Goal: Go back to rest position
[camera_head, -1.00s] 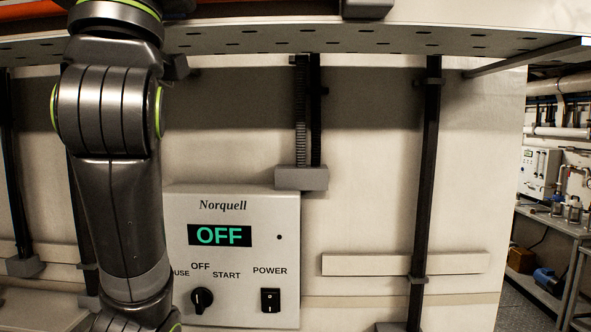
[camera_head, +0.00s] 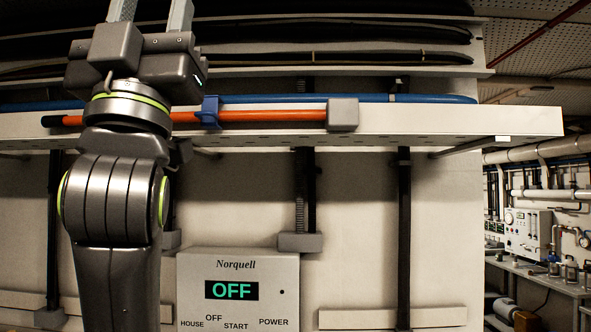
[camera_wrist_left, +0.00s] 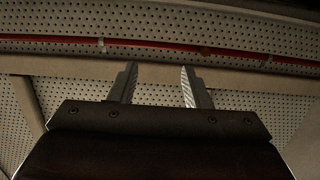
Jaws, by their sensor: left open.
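My left arm rises along the left of the head view, with its gripper (camera_head: 150,14) pointing up in front of the shelves. The finger tips are cut off by the top edge there. In the left wrist view the two fingers of the left gripper (camera_wrist_left: 160,84) stand well apart with nothing between them, so it is open and empty. Behind them is a perforated ceiling panel (camera_wrist_left: 235,100). My right gripper is in neither view.
A shelf (camera_head: 450,122) holds an orange tube (camera_head: 262,116) with a grey end block (camera_head: 342,114) and a blue pipe (camera_head: 440,98). A control box (camera_head: 237,290) below reads OFF. Pipes and a bench (camera_head: 540,275) stand at the right. A red line (camera_wrist_left: 150,45) crosses the ceiling.

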